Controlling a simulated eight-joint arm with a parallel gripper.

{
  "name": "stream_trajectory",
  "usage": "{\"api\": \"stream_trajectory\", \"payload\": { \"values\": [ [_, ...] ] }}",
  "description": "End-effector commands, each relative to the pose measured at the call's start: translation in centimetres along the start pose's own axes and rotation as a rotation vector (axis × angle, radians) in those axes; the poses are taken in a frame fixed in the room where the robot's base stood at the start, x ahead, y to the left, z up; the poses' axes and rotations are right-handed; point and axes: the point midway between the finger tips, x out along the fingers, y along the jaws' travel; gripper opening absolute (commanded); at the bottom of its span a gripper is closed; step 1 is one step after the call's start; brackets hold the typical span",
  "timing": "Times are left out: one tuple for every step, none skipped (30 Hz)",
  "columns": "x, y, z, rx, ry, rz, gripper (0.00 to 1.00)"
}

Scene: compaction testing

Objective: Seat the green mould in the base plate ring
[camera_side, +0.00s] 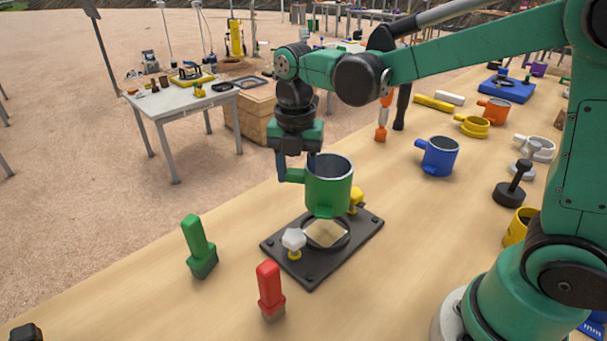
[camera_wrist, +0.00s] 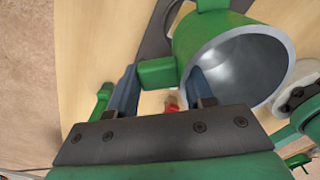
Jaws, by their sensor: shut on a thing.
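The green mould (camera_side: 328,188) is an open cylinder with a grey inside and a side handle. My gripper (camera_side: 297,178) is shut on the handle at its left side and holds the mould upright above the black base plate (camera_side: 283,245). The mould hangs over the back part of the plate's ring (camera_side: 338,245) and hides some of it; a gap seems to lie between them. A white knob (camera_side: 294,240) and a yellow knob (camera_side: 356,198) stand on either side of the ring. In the wrist view the mould (camera_wrist: 225,60) is beside the fingers (camera_wrist: 163,92).
A green-handled brush (camera_side: 198,245) and a red-handled brush (camera_side: 269,288) stand left and in front of the plate. A blue mould (camera_side: 437,157), a black tamper (camera_side: 511,187) and a yellow mould (camera_side: 517,226) are to the right. Bare tabletop lies between.

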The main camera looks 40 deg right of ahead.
Motion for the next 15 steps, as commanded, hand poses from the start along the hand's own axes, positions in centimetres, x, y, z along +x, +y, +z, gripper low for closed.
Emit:
{"api": "stream_trajectory", "payload": {
  "values": [
    [0.3,0.0,0.0,-0.001,0.0,0.0,0.0],
    [0.5,0.0,0.0,0.0,0.0,0.0,0.0],
    [0.8,0.0,0.0,0.0,0.0,0.0,0.0],
    [1.1,0.0,0.0,0.0,0.0,0.0,0.0],
    [1.4,0.0,0.0,0.0,0.0,0.0,0.0],
    [1.8,0.0,0.0,0.0,0.0,0.0,0.0],
    [2.1,0.0,0.0,0.001,0.0,0.0,0.0],
    [2.5,0.0,0.0,0.001,0.0,0.0,0.0],
    [2.9,0.0,0.0,0.001,0.0,0.0,0.0],
    [3.2,0.0,0.0,0.001,0.0,0.0,0.0],
    [3.6,0.0,0.0,0.001,0.0,0.0,0.0],
    [4.0,0.0,0.0,0.001,0.0,0.0,0.0],
    [4.3,0.0,0.0,0.001,0.0,0.0,0.0],
    [4.6,0.0,0.0,0.001,0.0,0.0,0.0],
    [5.0,0.0,0.0,0.001,0.0,0.0,0.0]
  ]
}}
